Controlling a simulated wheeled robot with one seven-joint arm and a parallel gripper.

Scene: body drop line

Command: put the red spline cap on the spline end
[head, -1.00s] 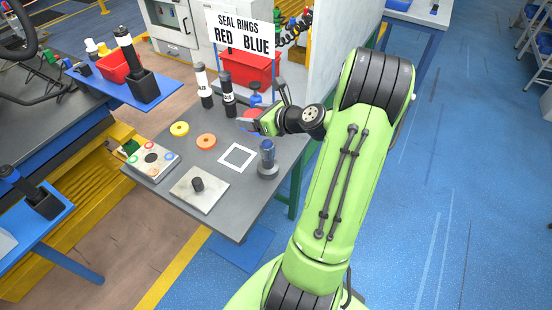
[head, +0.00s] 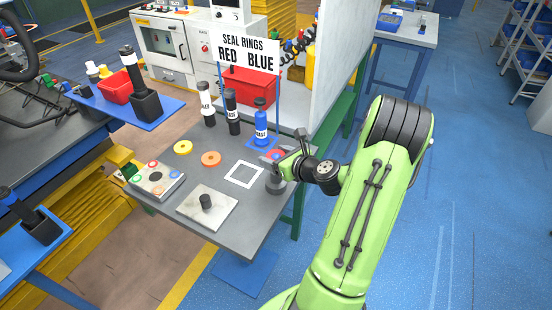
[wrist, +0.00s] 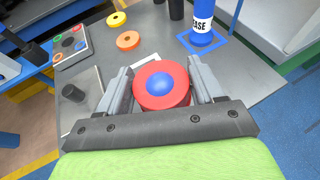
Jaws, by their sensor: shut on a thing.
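The red spline cap (wrist: 151,99) is a round red ring between the two jaws of my gripper (wrist: 162,82) in the wrist view. A blue dome (wrist: 160,83) shows in its middle. In the head view the cap (head: 275,153) is over the blue-topped post, whose grey base (head: 275,187) shows below. My gripper (head: 279,158) is shut on the cap there. The cap and jaws hide most of the post, so I cannot tell how far down the cap sits or whether it touches.
A blue grease bottle (head: 261,125) stands just behind, with black (head: 232,115) and white-topped (head: 208,105) bottles to its left. Yellow (head: 183,147) and orange (head: 211,159) rings lie left. A white square outline (head: 244,174) encloses clear table. A plate with a dark peg (head: 206,202) is at front left.

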